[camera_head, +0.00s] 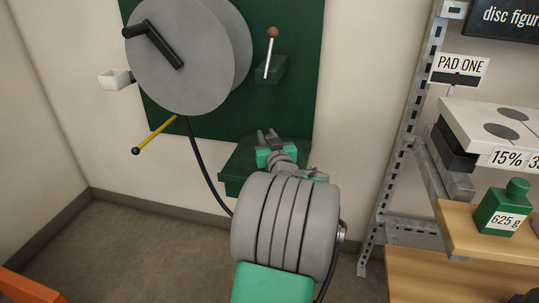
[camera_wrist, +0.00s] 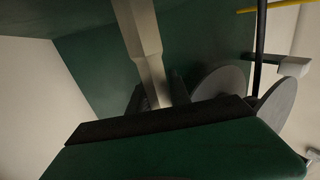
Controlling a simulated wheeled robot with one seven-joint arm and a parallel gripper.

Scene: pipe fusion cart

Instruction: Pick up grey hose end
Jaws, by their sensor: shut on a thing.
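In the wrist view a pale grey, angular piece (camera_wrist: 143,40), which looks like the grey hose end, runs from the top edge down between the two dark fingers of my gripper (camera_wrist: 157,90). My gripper is shut on it. In the head view my gripper (camera_head: 268,135) is at the small green ledge (camera_head: 236,165) below the green wall panel. The hose end cannot be made out clearly there. A black hose (camera_head: 200,165) hangs from the big grey reel (camera_head: 182,75) and passes behind my arm; its lower end is hidden.
The reel has a black crank (camera_head: 160,45). A yellow rod (camera_head: 155,134), a white bracket (camera_head: 115,80) and a brown-knobbed lever (camera_head: 270,50) stick out around it. A metal rack (camera_head: 408,130) with a green bottle (camera_head: 502,208) stands right.

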